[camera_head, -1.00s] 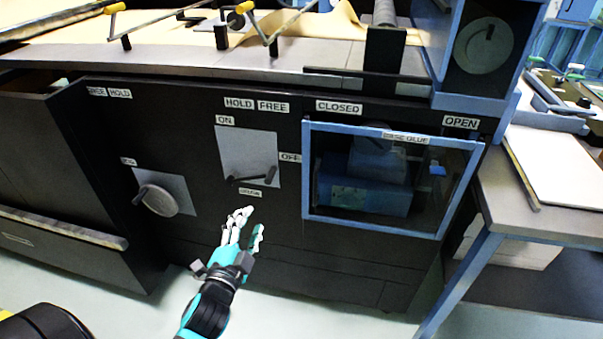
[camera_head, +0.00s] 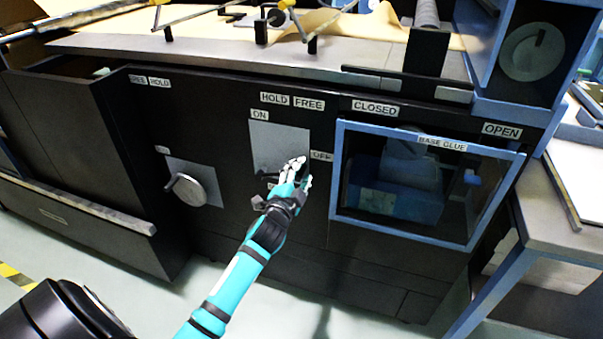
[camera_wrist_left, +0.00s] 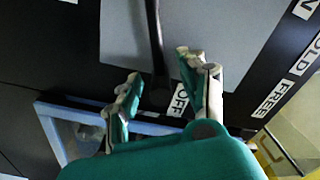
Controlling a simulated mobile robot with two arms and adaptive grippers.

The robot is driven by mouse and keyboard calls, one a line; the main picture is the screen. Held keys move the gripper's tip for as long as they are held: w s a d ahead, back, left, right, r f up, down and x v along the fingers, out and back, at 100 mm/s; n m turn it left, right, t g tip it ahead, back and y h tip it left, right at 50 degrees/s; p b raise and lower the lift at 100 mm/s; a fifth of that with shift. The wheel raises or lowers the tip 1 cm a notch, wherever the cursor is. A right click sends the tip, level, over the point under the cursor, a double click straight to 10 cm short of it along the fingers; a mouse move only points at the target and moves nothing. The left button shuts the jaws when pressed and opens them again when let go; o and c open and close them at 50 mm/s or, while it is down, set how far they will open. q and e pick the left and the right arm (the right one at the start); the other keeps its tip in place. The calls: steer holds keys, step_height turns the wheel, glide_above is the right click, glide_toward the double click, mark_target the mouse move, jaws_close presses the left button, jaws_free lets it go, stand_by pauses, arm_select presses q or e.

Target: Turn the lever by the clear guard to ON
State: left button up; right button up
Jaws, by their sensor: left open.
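The lever (camera_wrist_left: 154,35) is a dark bar on a grey plate (camera_head: 279,138) in the black cabinet front. An ON label (camera_head: 260,115) sits at the plate's top left and an OFF label (camera_head: 321,156) at its right. In the left wrist view the lever's end points toward OFF and lies between my left fingertips (camera_wrist_left: 160,75), with gaps on both sides. My left gripper (camera_head: 301,173) is open in front of the plate's lower right and hides most of the lever in the head view. The clear guard (camera_head: 432,225), blue-framed, is just right. My right gripper is out of view.
A round knob (camera_head: 190,190) on another grey plate is to the left. An open drawer (camera_head: 75,150) juts out at far left. A worktop (camera_head: 230,55) with rods runs above. A blue-legged side table (camera_head: 575,245) stands at right.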

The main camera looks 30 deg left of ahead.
arm_select(q)
steer(key=shift+w+a, duration=0.1)
steer(key=shift+w, duration=0.35)
steer(key=shift+c, duration=0.3)
jaws_close()
